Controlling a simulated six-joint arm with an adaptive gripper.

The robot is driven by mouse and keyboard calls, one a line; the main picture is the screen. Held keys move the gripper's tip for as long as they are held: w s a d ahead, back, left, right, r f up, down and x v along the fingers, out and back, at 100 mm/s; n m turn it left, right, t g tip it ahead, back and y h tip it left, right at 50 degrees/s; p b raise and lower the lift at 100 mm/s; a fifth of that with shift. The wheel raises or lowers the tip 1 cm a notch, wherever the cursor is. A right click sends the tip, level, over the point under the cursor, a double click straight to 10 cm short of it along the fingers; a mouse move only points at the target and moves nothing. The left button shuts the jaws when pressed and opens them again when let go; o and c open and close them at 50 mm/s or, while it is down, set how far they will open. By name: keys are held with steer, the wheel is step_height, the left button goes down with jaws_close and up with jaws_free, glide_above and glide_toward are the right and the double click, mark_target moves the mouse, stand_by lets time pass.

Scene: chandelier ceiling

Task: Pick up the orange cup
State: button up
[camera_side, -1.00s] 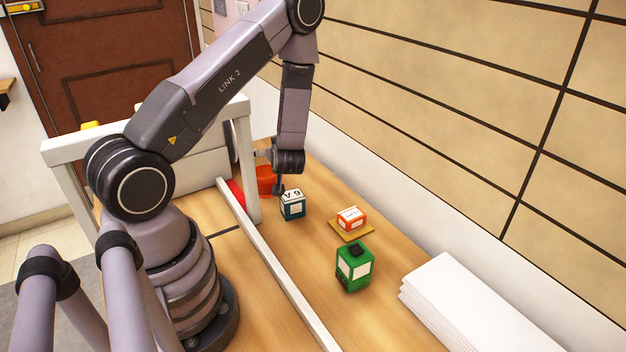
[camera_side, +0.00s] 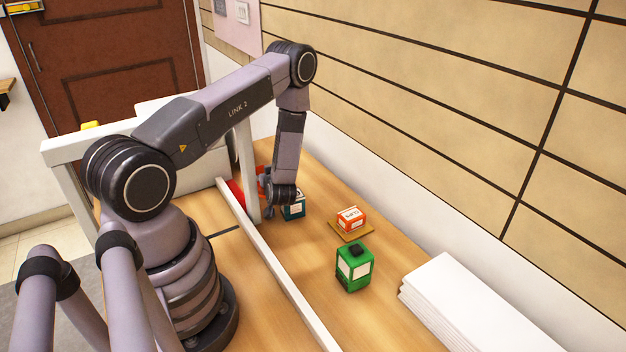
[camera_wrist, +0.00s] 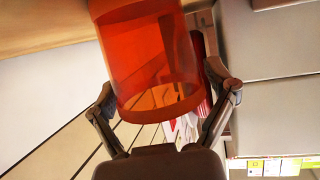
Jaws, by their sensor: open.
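The orange cup (camera_wrist: 140,45) is translucent and fills the upper middle of the wrist view, its rim facing the camera. My gripper (camera_wrist: 160,88) is open, with one finger on each side of the cup; I cannot tell whether they touch it. In the side view only a small orange part of the cup (camera_side: 260,170) shows, mostly hidden behind my wrist. My gripper (camera_side: 267,205) is low over the table there, beside the teal box.
A teal box (camera_side: 293,209) stands right beside my gripper. An orange-and-white box (camera_side: 351,217) on a small board and a green box (camera_side: 354,270) are nearer. A red object (camera_side: 236,194) and a white frame (camera_side: 248,165) stand close on the left. White stacked sheets (camera_side: 465,305) lie at right.

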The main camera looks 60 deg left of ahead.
steer(key=shift+a+f, duration=0.1)
steer(key=shift+a, duration=0.3)
steer(key=shift+c, duration=0.3)
steer(key=c, duration=0.9)
